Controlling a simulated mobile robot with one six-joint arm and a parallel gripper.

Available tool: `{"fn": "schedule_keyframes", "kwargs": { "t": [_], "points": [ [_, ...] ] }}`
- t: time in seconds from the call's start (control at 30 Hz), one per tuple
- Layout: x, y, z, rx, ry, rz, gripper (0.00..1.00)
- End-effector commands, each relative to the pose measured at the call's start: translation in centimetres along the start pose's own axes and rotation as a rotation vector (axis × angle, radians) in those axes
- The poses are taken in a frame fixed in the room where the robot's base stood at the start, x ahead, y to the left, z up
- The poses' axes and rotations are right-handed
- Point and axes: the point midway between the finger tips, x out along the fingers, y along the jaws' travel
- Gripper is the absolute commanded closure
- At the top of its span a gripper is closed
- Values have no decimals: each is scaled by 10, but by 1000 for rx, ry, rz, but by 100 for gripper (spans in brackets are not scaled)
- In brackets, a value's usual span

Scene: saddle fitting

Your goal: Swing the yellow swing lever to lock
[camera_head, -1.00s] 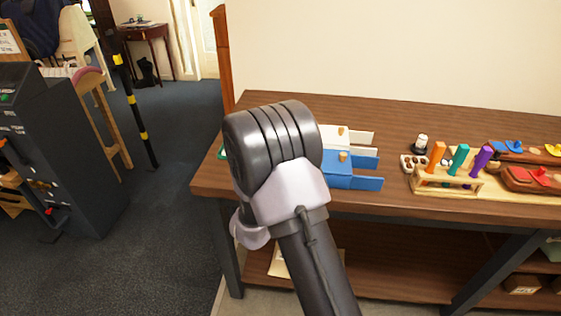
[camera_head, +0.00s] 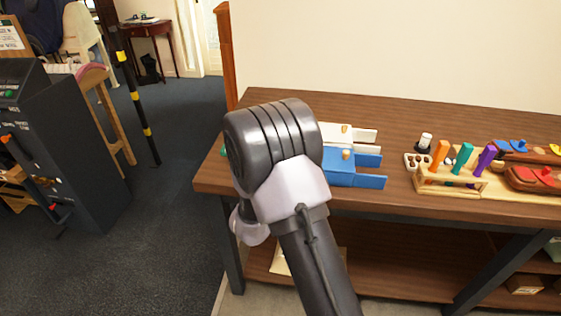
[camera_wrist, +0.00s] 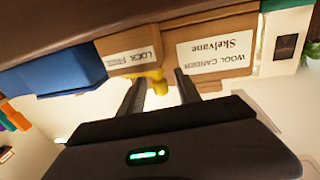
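In the wrist view a small yellow lever (camera_wrist: 158,83) shows between the two dark fingers of my gripper (camera_wrist: 159,78). The fingers stand apart, one on each side of it; I cannot tell whether either touches it. The lever stands out in front of a wooden box (camera_wrist: 215,50) with upside-down labels reading "WOOL CARDER Skelvane" and a second, partly legible one. In the head view my arm hides the gripper, the lever and most of this box.
A blue box (camera_head: 350,168), also in the wrist view (camera_wrist: 62,72), and a white box (camera_head: 336,137) sit on the brown bench (camera_head: 390,118). A wooden rack (camera_head: 450,182) holds orange, teal and purple tools. A dark machine (camera_head: 75,150) stands on the left. Open floor lies between.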

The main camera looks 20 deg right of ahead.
Motion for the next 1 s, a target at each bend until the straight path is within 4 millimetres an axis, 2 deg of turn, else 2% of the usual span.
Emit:
{"fn": "schedule_keyframes", "kwargs": {
  "t": [0.17, 0.5, 0.6, 0.7, 0.8, 1.0],
  "points": [
    [-24, -1, -1, -2, -3, -4, 60],
    [-126, -2, -1, -3, -1, -8, 60],
    [-150, -1, -1, -2, 0, -6, 60],
    [-165, -1, -1, -1, 0, -4, 60],
    [-172, 0, -1, -1, 0, -2, 60],
    [-173, 0, 0, 0, 0, -1, 60]
  ]
}}
